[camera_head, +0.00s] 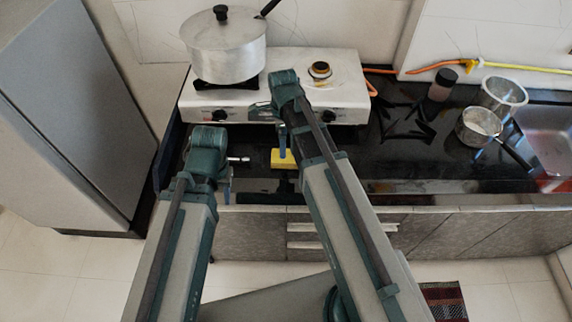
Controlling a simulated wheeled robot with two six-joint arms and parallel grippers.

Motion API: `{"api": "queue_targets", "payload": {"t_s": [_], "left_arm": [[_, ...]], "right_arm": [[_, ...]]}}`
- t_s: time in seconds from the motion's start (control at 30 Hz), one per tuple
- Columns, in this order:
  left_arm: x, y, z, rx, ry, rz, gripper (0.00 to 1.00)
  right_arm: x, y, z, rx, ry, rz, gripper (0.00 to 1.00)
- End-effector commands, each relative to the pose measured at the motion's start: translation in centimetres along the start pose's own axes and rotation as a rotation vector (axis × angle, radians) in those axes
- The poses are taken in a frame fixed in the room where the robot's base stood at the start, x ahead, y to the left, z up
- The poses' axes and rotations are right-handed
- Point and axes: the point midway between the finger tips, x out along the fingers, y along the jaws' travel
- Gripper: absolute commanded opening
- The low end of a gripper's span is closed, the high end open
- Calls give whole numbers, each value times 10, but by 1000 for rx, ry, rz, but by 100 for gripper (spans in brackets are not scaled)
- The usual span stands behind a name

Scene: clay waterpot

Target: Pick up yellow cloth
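The yellow cloth (284,159) is a small yellow block-like shape on the black counter, in front of the stove. My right arm reaches up over the counter. Its gripper (282,143) hangs down with a blue finger in front of the cloth's upper edge; I cannot tell whether it touches the cloth. My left gripper (228,181) is at the counter's front edge, left of the cloth and apart from it. Its fingers are small and partly hidden by the wrist. The opening of neither gripper can be made out.
A white gas stove (344,96) with a lidded pot (224,48) stands behind the cloth. A dark bottle (441,84), a metal cup (502,94) and a saucepan (479,126) are at the right, near the sink (553,140). A grey fridge (80,105) stands left.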

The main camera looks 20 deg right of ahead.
Motion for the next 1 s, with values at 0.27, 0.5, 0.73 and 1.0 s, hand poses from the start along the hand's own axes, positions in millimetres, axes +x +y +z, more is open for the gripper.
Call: {"api": "queue_targets", "payload": {"t_s": [0.27, 0.5, 0.73, 1.0], "left_arm": [[20, 2, -1, 0, 0, 0, 40], [28, 3, -2, 0, 0, 0, 40], [56, 5, -3, 0, 0, 0, 40], [72, 7, -4, 0, 0, 0, 40]], "right_arm": [[20, 0, 0, 0, 0, 0, 100], [28, 1, 0, 0, 0, 0, 100], [56, 4, -1, -1, 0, 0, 100], [72, 3, -1, 0, 0, 0, 100]]}}
